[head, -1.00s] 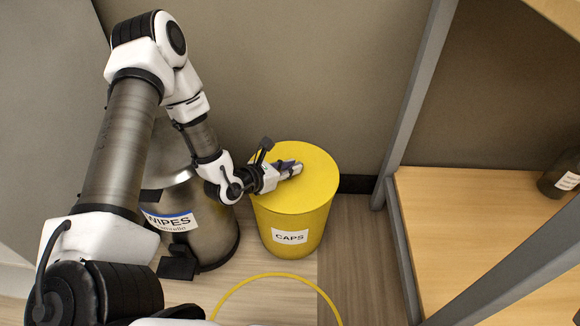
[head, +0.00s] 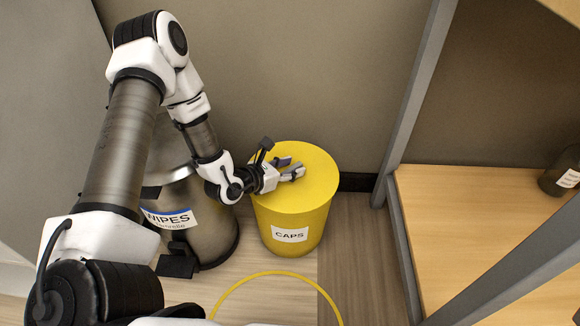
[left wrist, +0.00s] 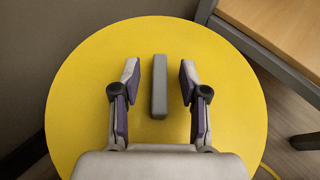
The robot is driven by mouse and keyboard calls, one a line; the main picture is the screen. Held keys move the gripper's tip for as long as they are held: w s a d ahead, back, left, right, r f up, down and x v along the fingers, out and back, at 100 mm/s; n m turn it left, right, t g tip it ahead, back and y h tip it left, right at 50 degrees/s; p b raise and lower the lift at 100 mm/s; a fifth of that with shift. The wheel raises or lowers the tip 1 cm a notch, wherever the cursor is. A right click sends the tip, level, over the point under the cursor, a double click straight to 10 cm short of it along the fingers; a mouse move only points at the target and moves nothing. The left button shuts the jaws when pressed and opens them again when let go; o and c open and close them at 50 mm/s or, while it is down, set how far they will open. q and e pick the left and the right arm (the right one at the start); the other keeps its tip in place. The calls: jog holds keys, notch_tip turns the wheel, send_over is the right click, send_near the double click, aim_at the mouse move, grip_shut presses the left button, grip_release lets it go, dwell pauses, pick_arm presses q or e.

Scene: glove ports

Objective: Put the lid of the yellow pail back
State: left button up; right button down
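The yellow pail (head: 292,219), labelled CAPS, stands upright on the floor in the head view. Its round yellow lid (head: 316,187) lies on top and looks level. It fills much of the left wrist view (left wrist: 90,110). A grey bar handle (left wrist: 159,95) stands at the lid's middle. My left gripper (head: 292,166) is over the lid. In the left wrist view its two fingers (left wrist: 159,68) are open, one on each side of the handle, with a clear gap on both sides. My right gripper is not in view.
A metal bin labelled WIPES (head: 205,222) stands just left of the pail, partly behind my left arm. A grey-framed shelf with wooden boards (head: 460,220) is at the right, with a dark bottle (head: 560,180) on it. A thin yellow arc (head: 275,274) shows on the floor in front.

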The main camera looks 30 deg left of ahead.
pick_arm(q)
jog(key=v, duration=0.6)
jog(key=shift+s+a+r, duration=0.1)
jog(key=shift+s+a, duration=0.1)
jog(key=shift+s, duration=0.1)
jog(key=shift+s+r, duration=0.1)
jog(key=shift+s, duration=0.25)
